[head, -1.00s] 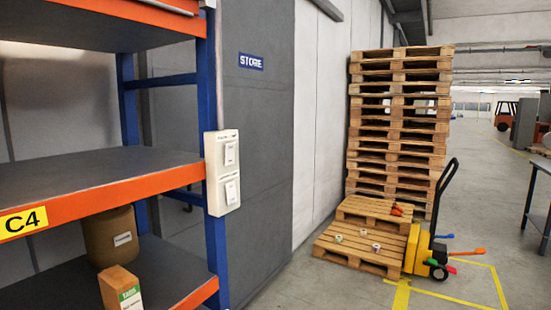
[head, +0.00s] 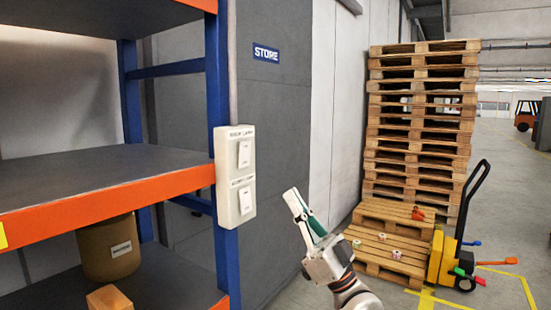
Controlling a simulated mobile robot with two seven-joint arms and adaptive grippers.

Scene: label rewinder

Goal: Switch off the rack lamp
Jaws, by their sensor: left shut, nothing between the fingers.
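A white switch box (head: 235,176) with two rocker switches, one above the other, is fixed to the blue upright at the right end of the rack. The upper rocker (head: 244,153) and the lower rocker (head: 245,200) each have a small label above, too blurred to read surely. No lamp itself can be made out in the head view. My left gripper (head: 292,195) is raised to the right of the switch box, with its fingers shut and empty, pointing up and left. A gap shows between it and the box. My right gripper is out of view.
The rack has an orange-edged shelf (head: 110,195), with a brown drum (head: 108,248) and a carton (head: 109,297) below. A grey wall with a STORE sign (head: 266,53) stands behind. Stacked pallets (head: 420,130) and a yellow pallet truck (head: 444,258) stand at the right.

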